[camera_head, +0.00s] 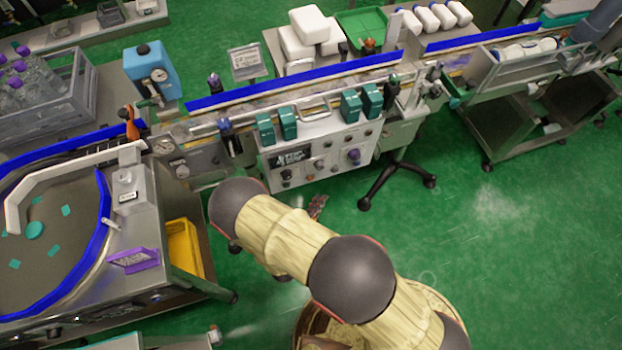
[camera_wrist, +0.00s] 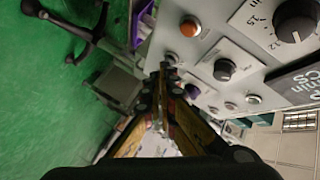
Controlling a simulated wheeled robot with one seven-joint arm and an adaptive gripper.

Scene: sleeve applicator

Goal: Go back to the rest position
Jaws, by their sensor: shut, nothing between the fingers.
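My gripper (camera_wrist: 163,78) shows in the wrist view with its two fingers together at the tips and nothing held. The fingertips are in front of the lower edge of a grey control panel (camera_wrist: 205,55), near its knobs; I cannot tell whether they touch it. In the head view the same kind of panel (camera_head: 335,150) is on the front of the conveyor machine. My arm (camera_head: 290,240) reaches up from the lower right toward it, and my gripper cannot be made out clearly there.
A conveyor with blue rails (camera_head: 300,80) runs behind. A round table (camera_head: 50,235) and yellow bin (camera_head: 184,248) are left. Green floor (camera_head: 510,250) is open at right.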

